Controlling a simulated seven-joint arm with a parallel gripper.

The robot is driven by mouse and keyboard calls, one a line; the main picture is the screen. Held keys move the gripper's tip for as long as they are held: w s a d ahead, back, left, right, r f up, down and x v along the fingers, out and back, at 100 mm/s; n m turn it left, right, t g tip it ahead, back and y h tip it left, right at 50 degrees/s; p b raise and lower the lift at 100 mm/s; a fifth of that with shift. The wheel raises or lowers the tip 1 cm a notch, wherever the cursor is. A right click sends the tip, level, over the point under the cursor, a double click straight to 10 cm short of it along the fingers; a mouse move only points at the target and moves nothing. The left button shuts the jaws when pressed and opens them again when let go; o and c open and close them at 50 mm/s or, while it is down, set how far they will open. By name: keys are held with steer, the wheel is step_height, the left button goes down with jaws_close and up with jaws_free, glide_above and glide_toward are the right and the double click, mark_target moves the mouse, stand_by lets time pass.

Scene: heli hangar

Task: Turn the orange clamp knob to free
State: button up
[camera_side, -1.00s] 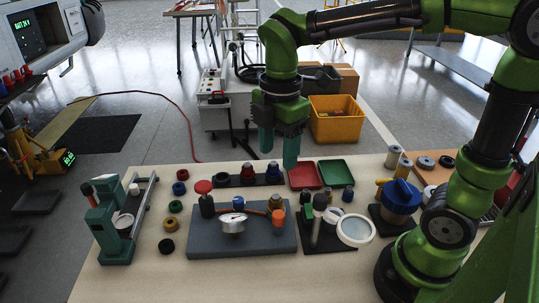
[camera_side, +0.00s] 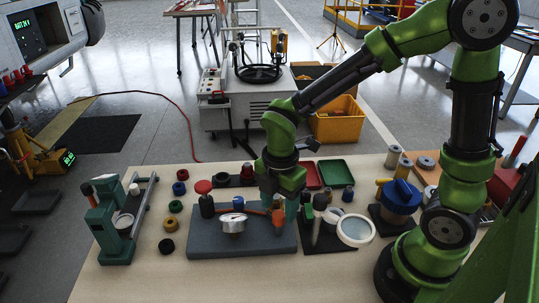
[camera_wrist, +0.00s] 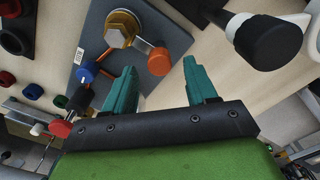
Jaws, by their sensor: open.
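The orange clamp knob (camera_side: 278,218) stands at the right end of the grey base plate (camera_side: 200,245), near the end of an orange bar. In the wrist view the orange knob (camera_wrist: 158,63) shows between and just beyond my two teal fingertips. My gripper (camera_side: 283,208) is open and points down over the knob, with a finger on either side. It also shows in the wrist view (camera_wrist: 160,68). I cannot tell whether a finger touches the knob. The arm partly hides the bar and the knob's top in the side view.
A black-capped handle (camera_wrist: 265,42) stands close right of my fingers. Loose coloured rings lie left of the plate.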

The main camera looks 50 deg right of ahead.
mark_target(278, 215)
steer(key=shift+f, duration=1.2)
steer(key=c, duration=1.1)
steer(key=shift+o, duration=0.2)
